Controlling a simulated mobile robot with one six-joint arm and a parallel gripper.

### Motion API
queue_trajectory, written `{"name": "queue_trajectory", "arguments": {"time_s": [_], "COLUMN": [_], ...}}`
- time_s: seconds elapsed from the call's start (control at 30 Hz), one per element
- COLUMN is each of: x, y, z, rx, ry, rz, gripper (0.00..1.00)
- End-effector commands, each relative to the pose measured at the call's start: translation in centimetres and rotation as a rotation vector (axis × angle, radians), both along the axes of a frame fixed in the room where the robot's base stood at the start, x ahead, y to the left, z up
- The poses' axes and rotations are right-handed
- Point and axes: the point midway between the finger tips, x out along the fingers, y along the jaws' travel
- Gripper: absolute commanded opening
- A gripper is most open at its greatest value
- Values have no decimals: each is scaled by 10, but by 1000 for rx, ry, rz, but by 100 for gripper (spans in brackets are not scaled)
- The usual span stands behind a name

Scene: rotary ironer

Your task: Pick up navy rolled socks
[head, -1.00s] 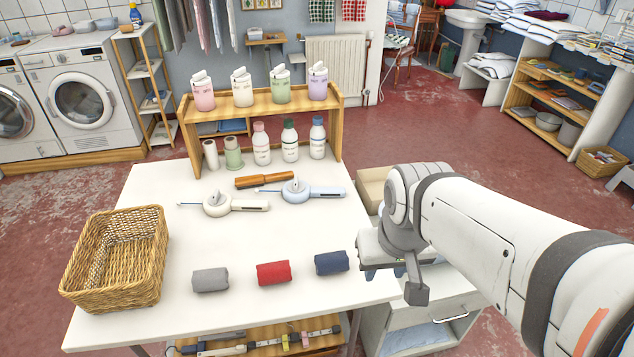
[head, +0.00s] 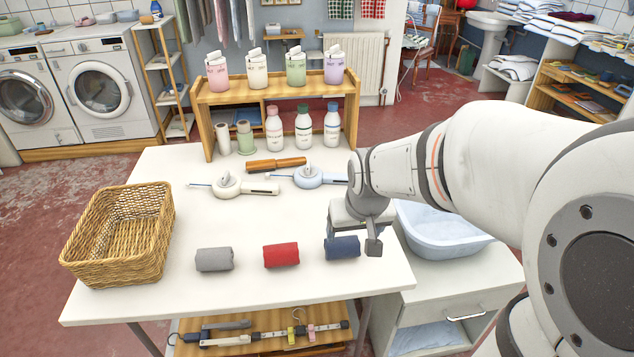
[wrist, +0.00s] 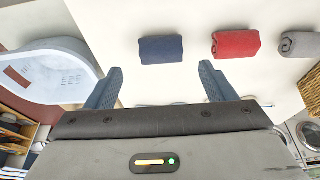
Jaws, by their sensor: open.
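The navy rolled socks (head: 342,248) lie on the white table near its right end, the rightmost of three rolls in a row. In the head view my gripper (head: 360,238) hangs just above and beside them and partly covers their right end. In the wrist view the navy roll (wrist: 161,49) lies beyond the fingertips, between the lines of the two fingers. My gripper (wrist: 160,78) has its blue fingers spread wide with nothing between them. I see no contact with the roll.
A red roll (head: 281,255) and a grey roll (head: 214,259) lie to the left, with gaps between. A wicker basket (head: 120,236) stands at the table's left. A pale blue basin (head: 440,235) sits at the right. Two handled tools and a wooden shelf (head: 205,122) with bottles stand behind.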

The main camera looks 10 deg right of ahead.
Motion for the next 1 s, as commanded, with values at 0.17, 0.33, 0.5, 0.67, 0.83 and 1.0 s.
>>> {"name": "queue_trajectory", "arguments": {"time_s": [0.17, 0.33, 0.5, 0.67, 0.83, 1.0], "x": [48, 67, 75, 82, 92, 97], "y": [-1, -2, -2, -1, 0, -1], "z": [-61, -80, -96, -114, -137, -147], "rx": [0, 1, 1, 1, 1, 0], "ry": [-41, -61, -62, -62, -61, -63], "rz": [-2, -3, -4, -4, -5, -5], "gripper": [92, 100, 100, 100, 100, 100]}}
